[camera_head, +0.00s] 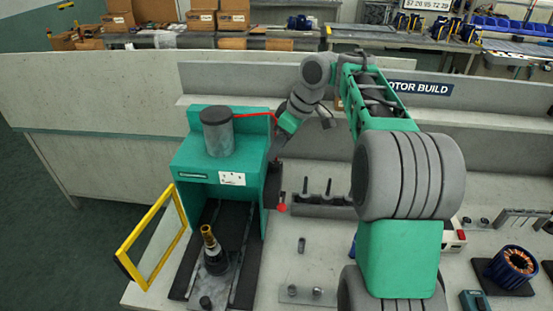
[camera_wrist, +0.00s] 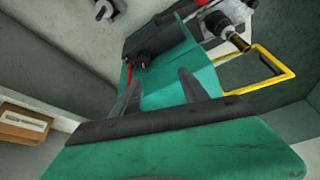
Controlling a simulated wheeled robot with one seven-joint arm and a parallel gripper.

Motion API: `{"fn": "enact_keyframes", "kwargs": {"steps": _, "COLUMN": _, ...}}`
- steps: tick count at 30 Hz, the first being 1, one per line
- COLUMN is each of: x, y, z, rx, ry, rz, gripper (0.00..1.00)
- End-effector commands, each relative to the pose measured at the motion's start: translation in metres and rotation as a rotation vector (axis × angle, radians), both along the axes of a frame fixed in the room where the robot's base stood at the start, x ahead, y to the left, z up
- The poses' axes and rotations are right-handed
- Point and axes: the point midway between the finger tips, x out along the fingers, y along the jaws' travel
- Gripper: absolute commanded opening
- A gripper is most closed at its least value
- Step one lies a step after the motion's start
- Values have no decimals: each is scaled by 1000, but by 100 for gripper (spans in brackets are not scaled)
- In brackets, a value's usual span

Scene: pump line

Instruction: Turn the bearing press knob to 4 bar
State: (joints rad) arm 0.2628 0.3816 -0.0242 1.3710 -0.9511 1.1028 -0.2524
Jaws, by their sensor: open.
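The bearing press (camera_head: 190,160) is a green machine with a grey cylinder (camera_head: 217,130) on top, at the left of the head view. Its green body (camera_wrist: 185,65) also shows in the wrist view. A dark unit (camera_wrist: 165,35) on its side carries a small round dark part (camera_wrist: 143,61), which looks like the knob; its setting and scale cannot be read. My gripper (camera_wrist: 160,76) is open and empty, its two fingers apart and pointing at the press. In the head view, my gripper (camera_head: 277,143) is at the press's right side, small and partly hard to make out.
A yellow guard frame (camera_head: 150,232) stands open at the press's left. A dark bottle-like part (camera_head: 214,255) with a brass top stands in the press bay. A red-ended lever (camera_head: 281,208) is low on the right side. A grey rack (camera_head: 320,205) and a copper-wound stator (camera_head: 513,265) are farther right.

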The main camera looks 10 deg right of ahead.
Motion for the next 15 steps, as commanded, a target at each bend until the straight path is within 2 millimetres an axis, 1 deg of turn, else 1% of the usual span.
{"fn": "enact_keyframes", "kwargs": {"steps": 1, "x": 12, "y": -10, "z": -6, "rx": -5, "ry": -4, "rz": 55, "gripper": 52}}
{"fn": "enact_keyframes", "kwargs": {"steps": 3, "x": 21, "y": -20, "z": -13, "rx": -11, "ry": -14, "rz": 124, "gripper": 52}}
{"fn": "enact_keyframes", "kwargs": {"steps": 6, "x": 27, "y": -29, "z": -21, "rx": -18, "ry": -23, "rz": 180, "gripper": 52}}
{"fn": "enact_keyframes", "kwargs": {"steps": 8, "x": 28, "y": -29, "z": -26, "rx": -19, "ry": -26, "rz": 191, "gripper": 52}}
{"fn": "enact_keyframes", "kwargs": {"steps": 10, "x": 29, "y": -26, "z": -36, "rx": -19, "ry": -26, "rz": 196, "gripper": 52}}
{"fn": "enact_keyframes", "kwargs": {"steps": 15, "x": 34, "y": -14, "z": -68, "rx": -18, "ry": -24, "rz": 191, "gripper": 52}}
